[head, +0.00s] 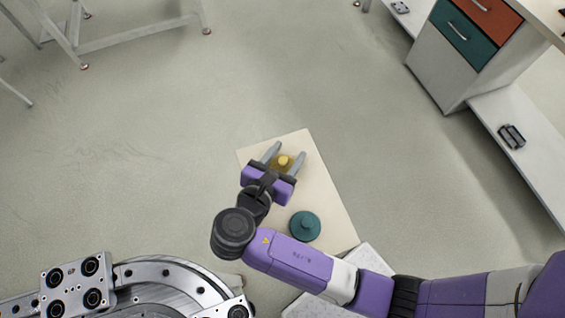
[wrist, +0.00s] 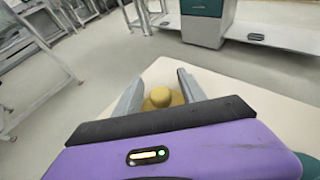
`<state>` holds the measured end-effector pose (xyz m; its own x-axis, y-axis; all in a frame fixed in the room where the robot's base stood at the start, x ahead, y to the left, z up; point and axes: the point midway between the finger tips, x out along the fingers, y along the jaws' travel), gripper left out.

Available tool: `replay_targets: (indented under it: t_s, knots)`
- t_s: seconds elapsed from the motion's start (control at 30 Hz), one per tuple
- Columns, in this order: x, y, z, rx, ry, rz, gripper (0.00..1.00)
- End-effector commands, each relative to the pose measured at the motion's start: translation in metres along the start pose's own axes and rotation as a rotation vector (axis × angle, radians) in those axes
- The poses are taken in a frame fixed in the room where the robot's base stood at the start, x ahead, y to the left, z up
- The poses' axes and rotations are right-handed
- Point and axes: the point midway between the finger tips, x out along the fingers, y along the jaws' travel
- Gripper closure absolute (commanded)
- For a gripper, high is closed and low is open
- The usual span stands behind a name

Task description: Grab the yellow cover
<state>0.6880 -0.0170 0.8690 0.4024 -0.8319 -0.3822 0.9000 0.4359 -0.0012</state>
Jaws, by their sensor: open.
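The yellow cover (head: 284,161) is a round piece with a knob on top, lying on a cream board. It also shows in the wrist view (wrist: 160,97). My gripper (head: 284,153) is open, with one grey finger on each side of the cover. In the wrist view the fingers (wrist: 159,82) stand apart around the knob. The near part of the cover is hidden behind the gripper body. I cannot tell whether the fingers touch it.
A teal cover (head: 305,226) with a knob lies on the cream board (head: 325,185), close to my arm. A drawer cabinet (head: 440,75) stands at the upper right. A metal-legged table (head: 130,38) stands at the upper left. The floor between is clear.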

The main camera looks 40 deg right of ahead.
Motion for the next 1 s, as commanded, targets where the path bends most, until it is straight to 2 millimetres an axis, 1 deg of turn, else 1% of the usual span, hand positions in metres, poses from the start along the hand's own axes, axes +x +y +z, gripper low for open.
replay_targets:
  t_s: [0.1,0.3,0.37,0.5,0.53,0.57,0.87,1.0]
  knots:
    - [0.006,-0.0005,-0.0002,0.001,0.001,-0.001,0.52]
    - [0.0061,-0.0003,-0.0004,0.001,0.001,0.0,0.52]
    - [0.0061,-0.0003,-0.0004,0.001,0.001,0.0,0.64]
    - [0.0059,-0.0002,-0.0004,0.001,0.001,0.0,0.91]
    - [0.0059,-0.0002,-0.0004,0.001,0.001,0.0,0.97]
    - [0.0059,-0.0002,-0.0004,0.001,0.001,0.0,1.0]
    - [0.0057,-0.0001,0.0002,0.001,0.001,0.001,1.0]
    - [0.0037,0.0002,0.0051,0.003,0.0,0.001,1.0]
